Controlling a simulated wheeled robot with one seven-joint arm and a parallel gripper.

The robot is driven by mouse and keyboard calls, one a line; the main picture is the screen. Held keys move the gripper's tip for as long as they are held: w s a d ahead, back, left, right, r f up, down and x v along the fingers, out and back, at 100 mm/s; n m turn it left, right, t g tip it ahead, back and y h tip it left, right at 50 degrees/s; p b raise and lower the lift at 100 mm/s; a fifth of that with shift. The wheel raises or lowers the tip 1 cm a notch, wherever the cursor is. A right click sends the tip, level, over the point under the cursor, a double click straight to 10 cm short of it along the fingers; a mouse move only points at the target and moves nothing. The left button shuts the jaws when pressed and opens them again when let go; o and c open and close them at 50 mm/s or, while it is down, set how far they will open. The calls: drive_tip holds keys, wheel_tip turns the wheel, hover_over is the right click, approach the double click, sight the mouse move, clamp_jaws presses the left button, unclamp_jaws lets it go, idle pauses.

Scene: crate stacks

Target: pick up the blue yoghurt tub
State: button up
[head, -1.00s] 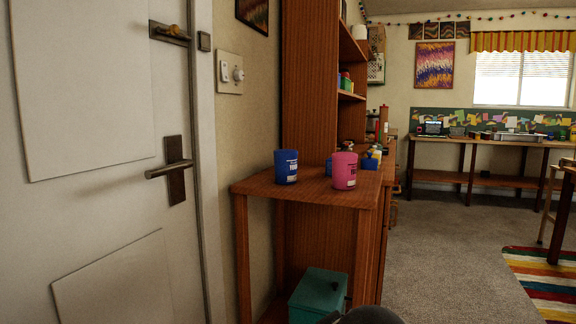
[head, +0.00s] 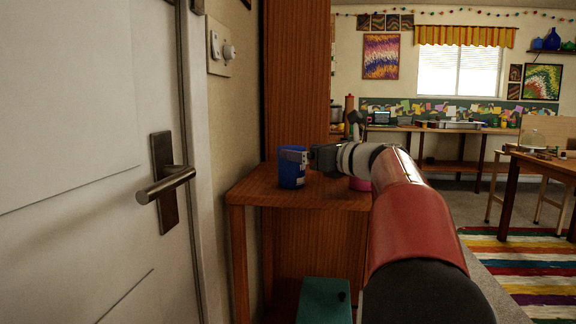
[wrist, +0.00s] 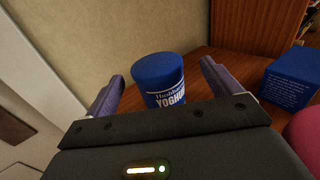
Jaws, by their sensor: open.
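The blue yoghurt tub (head: 291,175) stands upright on the wooden shelf top (head: 250,188), near its left side. In the wrist view the tub (wrist: 162,82) shows its lid and white lettering between my two spread fingers. My gripper (wrist: 161,76) is open, with one finger on each side of the tub. In the head view my gripper (head: 300,156) is at the tub's upper part and covers some of it. I cannot tell whether a finger touches the tub. Its lower part is hidden by the gripper body in the wrist view.
A pink tub (head: 360,184) is mostly hidden behind my arm; it shows at the wrist view's right edge (wrist: 307,130). A blue box-shaped item (wrist: 290,78) stands right of the blue tub. A wall lies close behind. A door handle (head: 168,185) juts out left. A teal box (head: 325,300) sits below.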

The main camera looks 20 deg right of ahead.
sight(287, 146)
drive_tip(key=x, duration=0.3)
drive_tip(key=p+x, duration=0.1)
drive_tip(key=shift+w+a+r, duration=0.25)
drive_tip(key=shift+a+r, duration=0.1)
drive_tip(key=shift+a, duration=0.05)
drive_tip(key=shift+w+a, duration=0.15)
drive_tip(key=shift+w, duration=0.4)
drive_tip(key=c, duration=1.2)
drive_tip(key=shift+o, duration=0.2)
drive_tip(key=shift+r, duration=0.1)
